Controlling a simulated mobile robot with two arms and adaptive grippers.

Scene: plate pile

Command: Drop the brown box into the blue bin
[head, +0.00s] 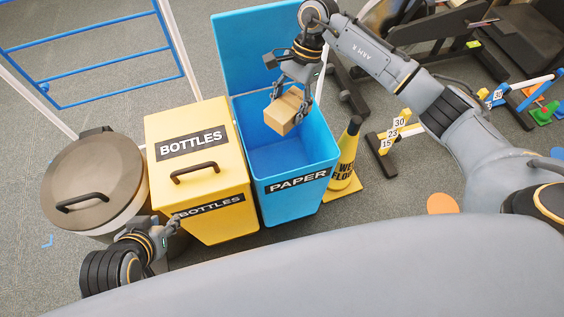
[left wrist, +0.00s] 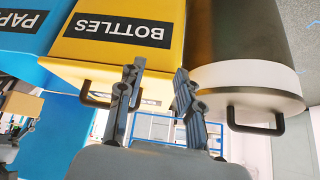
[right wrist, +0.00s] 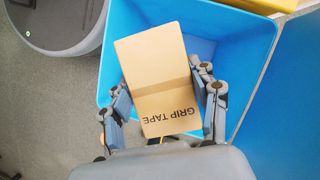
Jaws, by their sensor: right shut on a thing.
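The brown box (head: 284,112) is held by my right gripper (head: 292,97) above the open blue bin (head: 292,187), which has a "PAPER" label. In the right wrist view the box (right wrist: 158,75), marked "GRIP TAPE", sits between the two fingers of my right gripper (right wrist: 163,105), with the blue bin's inside (right wrist: 220,40) behind it. My left gripper (head: 172,228) is low in front of the yellow bin and holds nothing. In the left wrist view the fingers of my left gripper (left wrist: 157,85) are apart and empty.
A yellow "BOTTLES" bin (head: 232,170) with a closed lid stands left of the blue bin. A round grey bin (head: 95,180) stands further left. A yellow wet-floor cone (head: 346,160) stands close to the blue bin's right side. The blue lid (head: 255,45) is raised at the back.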

